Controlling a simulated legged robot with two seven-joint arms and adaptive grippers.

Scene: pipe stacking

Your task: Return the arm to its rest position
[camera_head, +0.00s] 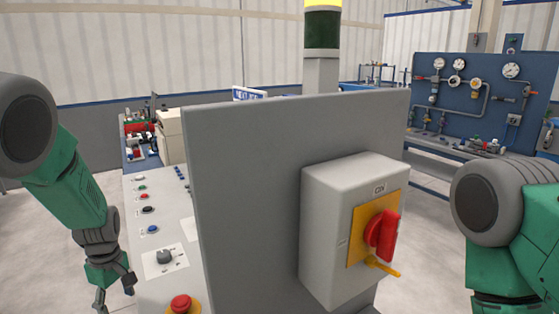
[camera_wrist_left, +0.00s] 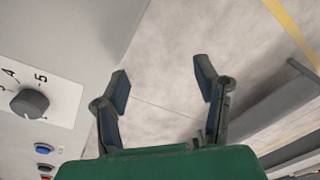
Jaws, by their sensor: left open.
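My left arm comes in from the left in the head view and hangs down beside the grey control panel (camera_head: 155,212). My left gripper (camera_head: 113,296) is at its lower end, left of the panel's black rotary knob (camera_head: 164,257). In the left wrist view the left gripper (camera_wrist_left: 162,82) is open, with bare floor between its two fingers. The knob (camera_wrist_left: 29,103) shows at the left of that view, apart from the fingers. My right arm shows at the right edge of the head view; its gripper is out of the picture.
A grey upright plate (camera_head: 245,190) carries a box (camera_head: 325,220) with a red rotary switch (camera_head: 382,236). A red push button (camera_head: 180,303) sits low on the panel. A blue gauge board (camera_head: 470,110) stands behind at right. Floor (camera_head: 40,250) is clear at left.

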